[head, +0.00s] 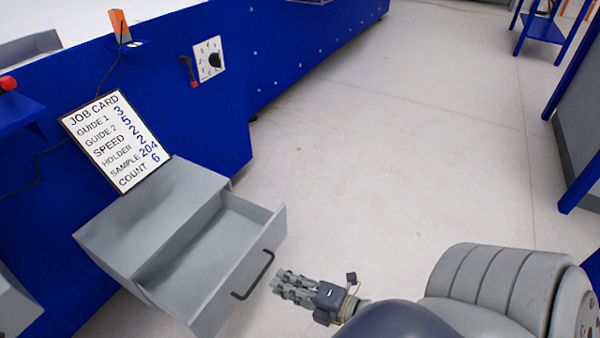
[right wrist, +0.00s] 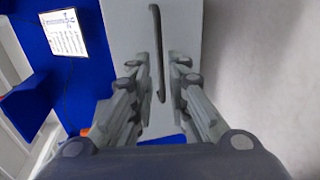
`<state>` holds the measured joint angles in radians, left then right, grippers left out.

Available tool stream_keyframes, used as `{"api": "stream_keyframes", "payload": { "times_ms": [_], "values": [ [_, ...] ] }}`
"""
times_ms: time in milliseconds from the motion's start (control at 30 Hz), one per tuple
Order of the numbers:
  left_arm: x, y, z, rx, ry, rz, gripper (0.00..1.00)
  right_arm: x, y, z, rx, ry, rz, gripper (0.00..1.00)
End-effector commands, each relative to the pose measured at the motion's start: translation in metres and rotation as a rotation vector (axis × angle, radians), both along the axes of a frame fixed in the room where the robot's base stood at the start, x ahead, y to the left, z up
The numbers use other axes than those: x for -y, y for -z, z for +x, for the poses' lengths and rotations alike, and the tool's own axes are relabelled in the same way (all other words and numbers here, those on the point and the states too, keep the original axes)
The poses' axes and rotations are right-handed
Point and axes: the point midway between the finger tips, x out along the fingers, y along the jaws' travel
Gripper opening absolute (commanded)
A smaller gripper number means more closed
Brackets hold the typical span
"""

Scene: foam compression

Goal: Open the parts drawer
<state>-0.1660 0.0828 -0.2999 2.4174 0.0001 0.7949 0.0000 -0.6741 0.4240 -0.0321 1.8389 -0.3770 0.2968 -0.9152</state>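The grey parts drawer (head: 215,255) stands pulled out of its grey cabinet (head: 150,215). Its visible inside looks empty. The dark bar handle (head: 255,276) is on the drawer's front; in the right wrist view the handle (right wrist: 157,45) runs up and down on the grey drawer front (right wrist: 120,25). My right gripper (head: 279,281) is just to the right of the handle, seemingly a little apart from it. In the right wrist view the gripper (right wrist: 157,78) has its fingers spread, with the handle lined up between the fingertips. My left gripper is not in view.
A job card (head: 115,140) leans on top of the cabinet against a blue machine side (head: 190,110). A dial (head: 212,60) and a red-tipped lever (head: 188,72) are on the blue panel. Pale open floor (head: 400,150) lies to the right.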

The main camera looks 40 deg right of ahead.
Motion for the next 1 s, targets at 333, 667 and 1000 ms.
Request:
{"api": "stream_keyframes", "payload": {
  "times_ms": [333,667,1000],
  "values": [
    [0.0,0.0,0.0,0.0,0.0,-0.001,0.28,0.014,-0.009,-0.039,-0.001,0.0,0.0,0.16],
    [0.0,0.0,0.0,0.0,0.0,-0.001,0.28,0.015,-0.01,-0.041,0.001,0.0,0.0,0.16],
    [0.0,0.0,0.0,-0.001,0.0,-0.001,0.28,0.013,-0.013,-0.04,0.007,0.0,0.011,0.16]
  ]
}}
